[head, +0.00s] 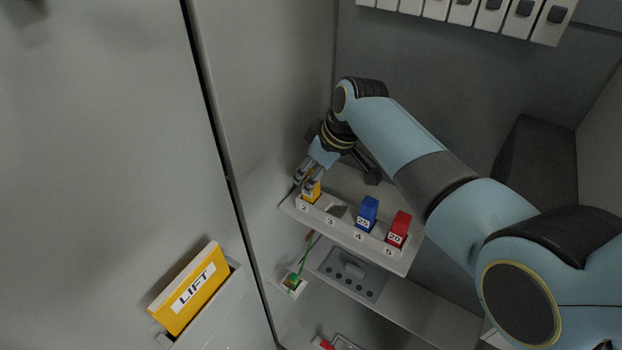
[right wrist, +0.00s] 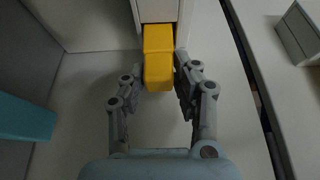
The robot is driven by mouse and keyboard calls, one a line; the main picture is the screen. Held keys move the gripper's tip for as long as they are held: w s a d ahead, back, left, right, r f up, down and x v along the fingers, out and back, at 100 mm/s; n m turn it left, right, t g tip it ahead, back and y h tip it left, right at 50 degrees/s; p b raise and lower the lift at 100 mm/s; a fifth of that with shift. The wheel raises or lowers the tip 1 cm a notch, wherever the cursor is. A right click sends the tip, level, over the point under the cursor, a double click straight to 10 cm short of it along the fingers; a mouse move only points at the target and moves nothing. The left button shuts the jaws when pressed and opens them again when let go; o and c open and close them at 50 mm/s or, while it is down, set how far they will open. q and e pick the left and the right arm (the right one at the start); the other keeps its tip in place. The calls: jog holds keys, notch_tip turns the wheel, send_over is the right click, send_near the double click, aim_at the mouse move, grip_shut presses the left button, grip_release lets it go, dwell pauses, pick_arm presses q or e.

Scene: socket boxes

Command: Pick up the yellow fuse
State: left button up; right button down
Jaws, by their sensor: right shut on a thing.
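The yellow fuse (head: 313,193) sits in the holder strip (head: 345,229) at the slot labelled 2, partly hidden by my right gripper (head: 304,183) in the head view. In the right wrist view the yellow fuse (right wrist: 158,58) lies between the two fingers of my right gripper (right wrist: 160,88), its far end in the pale holder. The right gripper is shut on the fuse. My left gripper is in neither view.
A blue fuse (head: 367,213) marked 25 and a red fuse (head: 398,229) marked 20 stand along the strip at slots 4 and 5. Slot 3 is empty. A grey panel (head: 350,274) is below. A yellow LIFT manual (head: 190,289) sits in a pocket at left. Switches (head: 490,18) line the top.

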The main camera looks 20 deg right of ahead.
notch_tip(320, 180, up, 4)
jog(key=shift+w+f+b, duration=0.1)
jog(key=shift+f+b, duration=0.1)
jog(key=shift+b, duration=0.15)
jog(key=s+d+r, duration=0.1)
jog(key=s+r, duration=0.2)
jog(key=s, duration=0.2)
jog(key=s+d+r+b, duration=0.1)
jog(key=s+r, duration=0.3)
jog(key=s, duration=0.2)
jog(key=shift+s+d, duration=0.25)
jog(key=shift+d, duration=0.15)
jog(key=shift+p, duration=0.6)
